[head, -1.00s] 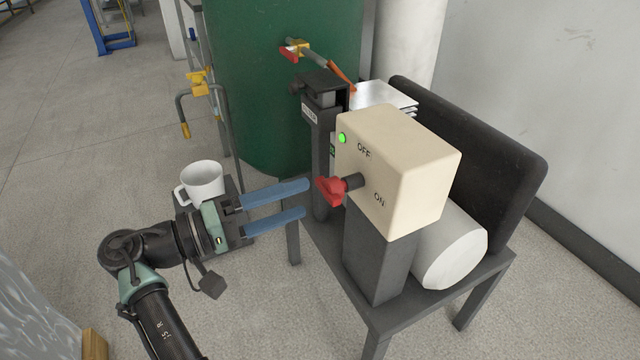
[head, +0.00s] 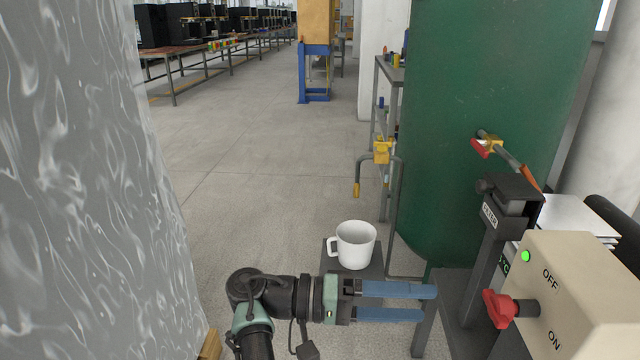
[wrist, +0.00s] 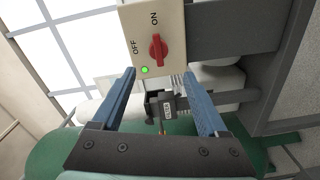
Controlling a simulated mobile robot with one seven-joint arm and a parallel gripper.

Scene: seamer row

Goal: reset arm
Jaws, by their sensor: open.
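My gripper (head: 432,303) is open and empty, its two blue fingers pointing right in the head view. In the head view its tips end a little short of the red knob (head: 499,309) on the beige switch box (head: 570,290). The box bears OFF and ON labels and a lit green lamp (head: 526,256). In the wrist view the fingers (wrist: 160,85) stand wide apart, with the switch box (wrist: 172,20) and its red knob (wrist: 158,50) beyond them. Nothing is between the fingertips.
A white mug (head: 356,245) stands on a small dark stand (head: 370,274) just behind my gripper. A green tank (head: 490,120) and a black filter post (head: 495,230) stand at the right. A grey marbled surface (head: 80,180) fills the left. Open floor (head: 255,170) lies between.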

